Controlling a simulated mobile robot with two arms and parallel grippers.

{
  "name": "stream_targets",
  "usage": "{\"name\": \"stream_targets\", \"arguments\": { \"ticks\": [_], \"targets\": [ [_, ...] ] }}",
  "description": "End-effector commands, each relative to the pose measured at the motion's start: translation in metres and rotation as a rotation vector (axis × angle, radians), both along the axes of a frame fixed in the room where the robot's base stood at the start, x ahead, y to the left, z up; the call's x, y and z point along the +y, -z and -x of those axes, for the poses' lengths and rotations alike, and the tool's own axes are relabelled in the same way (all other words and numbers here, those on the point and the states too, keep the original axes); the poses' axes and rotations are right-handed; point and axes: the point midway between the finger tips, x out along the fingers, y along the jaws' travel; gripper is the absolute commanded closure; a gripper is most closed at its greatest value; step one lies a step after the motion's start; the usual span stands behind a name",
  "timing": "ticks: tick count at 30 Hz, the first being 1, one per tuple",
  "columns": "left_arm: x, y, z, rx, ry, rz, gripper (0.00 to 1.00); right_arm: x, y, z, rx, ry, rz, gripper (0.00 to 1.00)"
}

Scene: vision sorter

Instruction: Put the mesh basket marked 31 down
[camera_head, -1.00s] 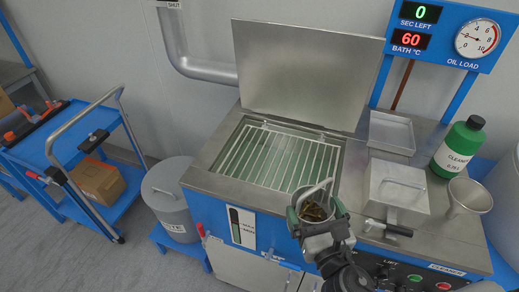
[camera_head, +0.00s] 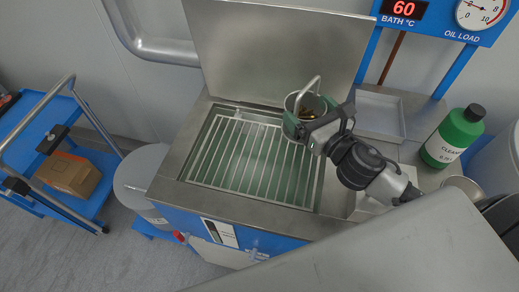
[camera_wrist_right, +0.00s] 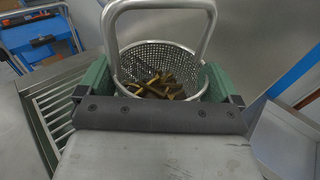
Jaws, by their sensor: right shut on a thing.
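The mesh basket (camera_head: 318,100) is a small round metal mesh cup with an arched handle, holding several brass-coloured parts. My right gripper (camera_head: 305,116) is shut on it, over the back right part of the open bath's grate (camera_head: 243,160). In the right wrist view the basket (camera_wrist_right: 160,52) sits upright between the two green fingers (camera_wrist_right: 157,85). The number 31 is not readable on it. I cannot tell how high the basket is above the grate. My left gripper is not in view.
The raised metal lid (camera_head: 275,50) stands close behind the basket. To the right are a shallow metal tray (camera_head: 380,112) and a green cleaner bottle (camera_head: 455,137). A grey bin (camera_head: 140,180) and blue cart (camera_head: 35,150) stand left. Most of the grate is bare.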

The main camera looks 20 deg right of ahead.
Motion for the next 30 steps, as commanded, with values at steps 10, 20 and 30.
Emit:
{"name": "stream_targets", "arguments": {
  "ticks": [10, 20, 30],
  "targets": [
    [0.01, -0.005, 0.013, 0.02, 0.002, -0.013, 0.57, 0.061, 0.032, -0.004, -0.002, -0.005, -0.013, 0.51],
    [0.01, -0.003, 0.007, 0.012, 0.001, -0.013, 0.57, 0.111, 0.063, -0.006, -0.003, -0.006, -0.005, 0.51],
    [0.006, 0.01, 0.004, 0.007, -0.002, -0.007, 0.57, 0.115, 0.1, -0.006, 0.0, -0.003, -0.005, 0.51]
  ]
}}
